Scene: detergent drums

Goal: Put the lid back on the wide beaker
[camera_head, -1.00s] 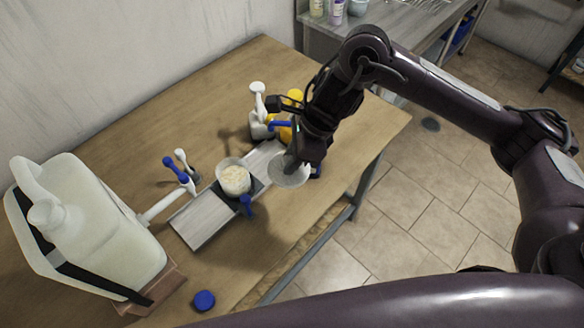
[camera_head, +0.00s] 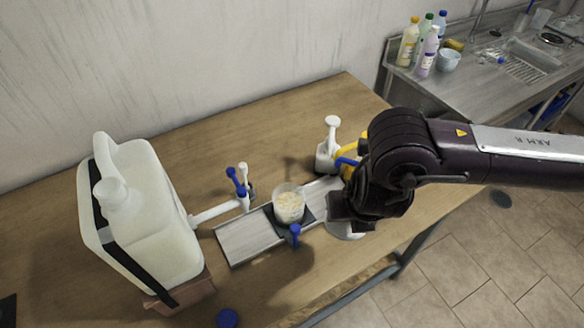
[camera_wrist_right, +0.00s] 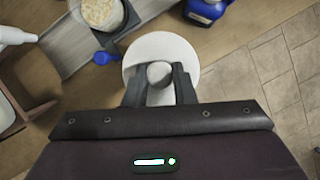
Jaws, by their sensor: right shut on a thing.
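The wide beaker (camera_head: 289,206) is clear, open at the top and filled with pale pellets. It stands on a dark square pad (camera_head: 310,216) on the grey rail; its lower part also shows at the top of the right wrist view (camera_wrist_right: 103,12). The lid (camera_wrist_right: 188,52) is a round whitish disc with a grey knob (camera_wrist_right: 160,74). My right gripper (camera_wrist_right: 160,88) is shut on that knob and holds the lid to the right of the beaker, apart from it. In the head view the arm covers most of the lid (camera_head: 345,232). My left gripper is not in view.
A large white jug (camera_head: 150,215) with a spout stands at left. A white bottle (camera_head: 329,150) and yellow items are behind my right arm. A blue cap (camera_head: 228,318) lies near the front edge.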

